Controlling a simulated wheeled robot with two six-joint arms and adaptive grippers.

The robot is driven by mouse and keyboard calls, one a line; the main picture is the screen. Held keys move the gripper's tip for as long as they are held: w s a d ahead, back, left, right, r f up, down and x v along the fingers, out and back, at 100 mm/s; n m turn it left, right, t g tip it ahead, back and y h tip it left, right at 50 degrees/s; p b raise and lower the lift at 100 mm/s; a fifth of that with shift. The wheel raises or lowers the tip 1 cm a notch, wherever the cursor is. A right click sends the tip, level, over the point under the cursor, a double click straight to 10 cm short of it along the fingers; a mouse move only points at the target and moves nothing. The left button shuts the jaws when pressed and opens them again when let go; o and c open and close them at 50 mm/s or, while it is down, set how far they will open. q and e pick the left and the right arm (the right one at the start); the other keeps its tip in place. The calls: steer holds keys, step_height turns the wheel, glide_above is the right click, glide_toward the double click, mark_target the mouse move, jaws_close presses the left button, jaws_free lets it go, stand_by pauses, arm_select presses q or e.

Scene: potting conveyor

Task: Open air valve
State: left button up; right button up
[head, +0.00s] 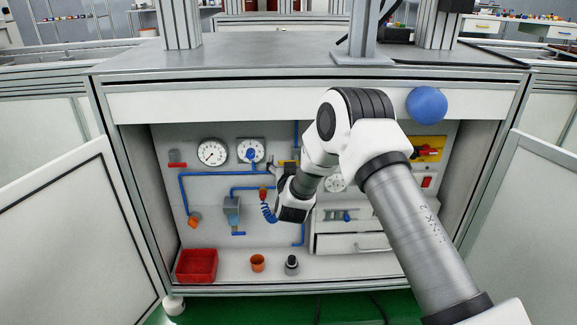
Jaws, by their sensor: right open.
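Blue air tubing (182,192) runs over the back panel inside the open cabinet. A red-handled fitting (177,158) sits near its upper left end. A yellow part (288,162) shows near the tubing's middle, partly hidden by my arm. I cannot tell which fitting is the air valve. My left gripper is out of view.
A round gauge (212,152), a red fitting with a coiled blue hose (268,212) and a yellow plate with a red switch (428,149) are on the panel. A red bin (196,265) and an orange cup (257,263) stand on the cabinet floor. Open doors flank the cabinet.

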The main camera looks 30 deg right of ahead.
mark_target(299, 149)
steer(key=c, duration=1.2)
steer(key=shift+o, duration=0.2)
steer(key=shift+r+m, duration=0.1)
steer(key=shift+m, duration=0.2)
steer(key=shift+s+d+r+m+p, duration=0.15)
steer(key=shift+m+p, duration=0.15)
steer(key=shift+m, duration=0.3)
steer(key=shift+w+a+r+m+p, duration=0.15)
steer(key=shift+m+p, duration=0.1)
steer(key=shift+m, duration=0.35)
steer(key=m, duration=0.3)
steer(key=shift+s+d+r+m, duration=0.2)
steer(key=shift+d+r+m, duration=0.1)
steer(key=shift+m, duration=0.1)
steer(key=m, duration=0.2)
steer(key=shift+s+d+m, duration=0.15)
steer(key=shift+d+m, duration=0.1)
steer(key=shift+m, duration=0.05)
steer(key=m, duration=0.2)
steer(key=shift+s+d+r+m, duration=0.1)
steer(key=shift+s+d+m, duration=0.1)
steer(key=shift+m, duration=0.2)
steer(key=m+b, duration=0.1)
steer(key=m, duration=0.2)
steer(key=d+m+b, duration=0.1)
steer(key=m, duration=0.1)
steer(key=shift+s+m+b, duration=0.25)
steer(key=shift+m+b, duration=0.05)
steer(key=shift+b, duration=0.05)
